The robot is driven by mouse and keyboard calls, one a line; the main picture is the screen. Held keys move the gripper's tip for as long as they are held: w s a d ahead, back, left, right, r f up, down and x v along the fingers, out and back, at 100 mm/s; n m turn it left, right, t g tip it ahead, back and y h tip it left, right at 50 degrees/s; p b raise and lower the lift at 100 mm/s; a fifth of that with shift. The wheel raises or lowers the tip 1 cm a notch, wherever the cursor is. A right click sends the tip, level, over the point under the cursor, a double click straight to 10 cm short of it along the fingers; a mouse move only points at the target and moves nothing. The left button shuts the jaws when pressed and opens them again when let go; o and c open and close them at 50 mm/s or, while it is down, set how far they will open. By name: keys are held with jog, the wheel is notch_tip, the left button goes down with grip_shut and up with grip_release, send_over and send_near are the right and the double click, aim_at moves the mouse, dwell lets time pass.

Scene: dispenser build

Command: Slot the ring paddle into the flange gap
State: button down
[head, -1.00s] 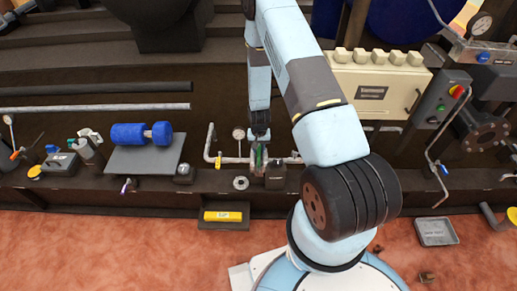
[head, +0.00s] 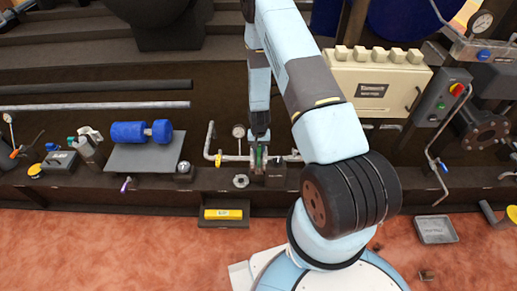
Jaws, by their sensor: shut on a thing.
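My gripper (head: 259,139) points down at the pipe run (head: 233,158) on the bench ledge, seen small and from far off. It is shut on a thin upright piece with green on it (head: 258,157), which I take to be the ring paddle. The piece is at the flanges in the middle of the pipe. The flange gap is hidden by the gripper and the piece, so I cannot tell whether the paddle is inside the gap or just above it. A small metal ring (head: 241,181) lies on the ledge below the pipe.
A pressure gauge (head: 239,131) stands on the pipe close left of my gripper. A dark block (head: 275,173) sits just below right. A blue dumbbell-shaped part (head: 140,132) lies on a grey plate to the left. A cream box (head: 375,85) stands to the right.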

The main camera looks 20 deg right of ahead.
jog(key=c, duration=0.8)
grip_release()
jog(key=shift+o, duration=0.6)
jog(key=o, duration=0.4)
jog(key=shift+r, duration=4)
